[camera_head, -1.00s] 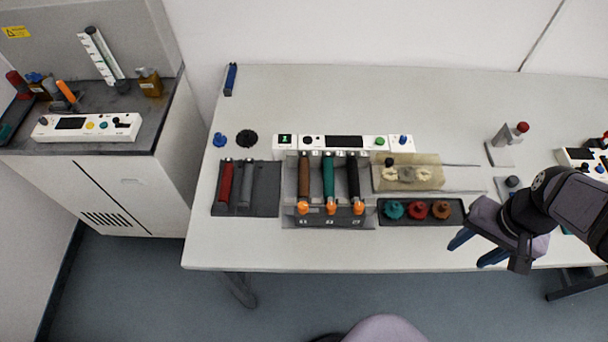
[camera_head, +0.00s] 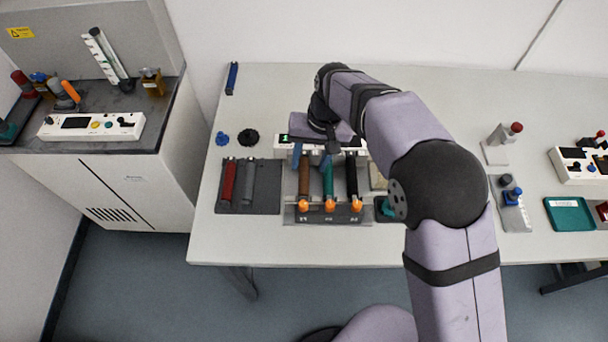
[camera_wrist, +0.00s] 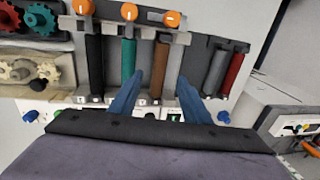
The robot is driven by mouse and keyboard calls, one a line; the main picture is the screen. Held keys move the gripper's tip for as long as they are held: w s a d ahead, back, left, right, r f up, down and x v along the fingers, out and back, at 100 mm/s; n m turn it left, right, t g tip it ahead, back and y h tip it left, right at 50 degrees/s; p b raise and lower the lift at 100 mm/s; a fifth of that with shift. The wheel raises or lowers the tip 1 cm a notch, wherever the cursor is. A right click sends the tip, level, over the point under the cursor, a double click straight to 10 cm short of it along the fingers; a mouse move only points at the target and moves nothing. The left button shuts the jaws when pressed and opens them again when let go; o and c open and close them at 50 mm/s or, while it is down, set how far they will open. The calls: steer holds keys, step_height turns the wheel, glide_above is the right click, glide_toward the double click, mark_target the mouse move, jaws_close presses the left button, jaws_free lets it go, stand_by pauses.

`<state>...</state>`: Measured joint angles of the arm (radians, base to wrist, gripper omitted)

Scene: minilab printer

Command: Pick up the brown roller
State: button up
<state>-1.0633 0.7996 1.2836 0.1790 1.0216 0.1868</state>
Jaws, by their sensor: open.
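The brown roller (camera_head: 304,180) lies in the left slot of a grey rack (camera_head: 288,213), beside a green roller (camera_head: 328,178) and a black roller (camera_head: 352,180). An orange knob sits at its front end. My gripper (camera_head: 311,158) is over the rack's back end, with its blue fingers apart. In the wrist view, the brown roller (camera_wrist: 161,68) shows between and beyond the two open fingertips (camera_wrist: 160,84). I cannot tell how high the fingers are above it. Nothing is held.
A dark tray (camera_head: 264,197) with a red roller (camera_head: 229,181) and a grey roller (camera_head: 248,182) lies left of the rack. A white control panel (camera_head: 284,140) is behind the rack. My arm covers the table to the rack's right.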

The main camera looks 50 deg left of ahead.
mark_target(305, 178)
steer(key=shift+s+a+f+p, duration=0.15)
steer(key=shift+f+p, duration=0.45)
steer(key=shift+f, duration=0.6)
steer(key=shift+s+a+f+p, duration=0.15)
steer(key=shift+f+p, duration=0.5)
steer(key=shift+f, duration=0.5)
steer(key=shift+s+a+f+p, duration=0.15)
steer(key=shift+f+p, duration=0.45)
steer(key=shift+f, duration=0.6)
steer(key=shift+d, duration=0.1)
jaws_close()
